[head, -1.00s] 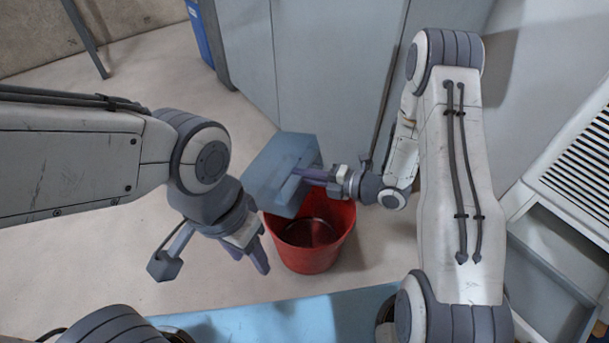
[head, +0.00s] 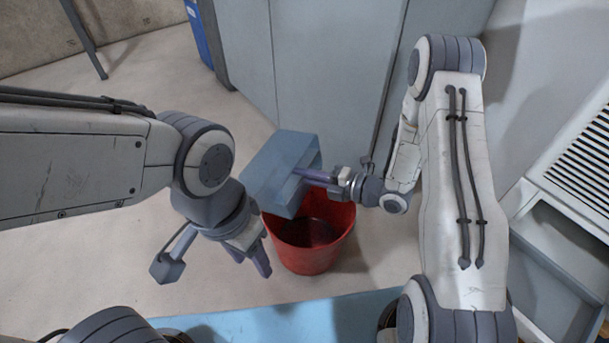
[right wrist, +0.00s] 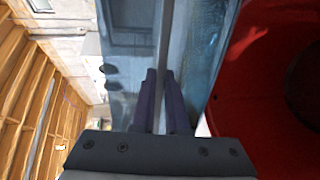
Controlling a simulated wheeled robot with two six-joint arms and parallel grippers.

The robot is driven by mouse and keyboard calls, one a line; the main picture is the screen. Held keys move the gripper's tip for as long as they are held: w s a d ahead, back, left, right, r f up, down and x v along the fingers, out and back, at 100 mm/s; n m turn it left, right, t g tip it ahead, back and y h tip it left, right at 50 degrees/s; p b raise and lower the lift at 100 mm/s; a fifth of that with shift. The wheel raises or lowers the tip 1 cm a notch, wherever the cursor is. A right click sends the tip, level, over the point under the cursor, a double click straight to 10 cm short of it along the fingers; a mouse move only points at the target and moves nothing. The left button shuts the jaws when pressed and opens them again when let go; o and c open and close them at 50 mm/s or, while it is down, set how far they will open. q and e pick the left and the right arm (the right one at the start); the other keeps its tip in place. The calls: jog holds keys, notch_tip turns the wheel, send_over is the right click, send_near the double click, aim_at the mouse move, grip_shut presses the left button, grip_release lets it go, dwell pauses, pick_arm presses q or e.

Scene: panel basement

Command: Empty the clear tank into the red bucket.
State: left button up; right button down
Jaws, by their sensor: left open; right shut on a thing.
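The clear tank (head: 276,168) is a bluish see-through box, held tilted over the back left part of the red bucket (head: 309,252). My right gripper (head: 312,176) is shut on the tank's near right side; in the right wrist view its fingers (right wrist: 163,88) close on a thin wall of the tank (right wrist: 203,45). The red bucket stands on the floor and fills the right side of the right wrist view. Whether anything is in the tank or flowing out cannot be made out. My left gripper (head: 250,262) is open and empty, left of the bucket.
Grey cabinets (head: 320,65) stand behind the bucket. A blue mat or panel (head: 280,322) lies along the near edge. A white vented unit (head: 575,165) is at the right. Bare floor (head: 90,262) is free at the left.

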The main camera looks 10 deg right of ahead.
pick_arm(q)
jog(key=shift+s+d+f+b, duration=0.1)
jog(key=shift+d+f+b, duration=0.1)
jog(key=shift+f+b, duration=0.6)
jog(key=shift+w+d+f+b, duration=0.1)
jog(key=shift+d+f+b, duration=0.1)
jog(key=shift+f+b, duration=0.55)
jog(key=shift+s+d+f+b, duration=0.1)
jog(key=shift+d+f+b, duration=0.1)
jog(key=shift+f+b, duration=0.6)
pick_arm(e)
jog(key=shift+s+d+f+t+y, duration=0.1)
jog(key=shift+d+f+t+y, duration=0.15)
jog(key=shift+f+y, duration=0.15)
jog(key=shift+s+d+f+t+y, duration=0.15)
jog(key=shift+f+t+y, duration=0.1)
jog(key=shift+f+y, duration=0.15)
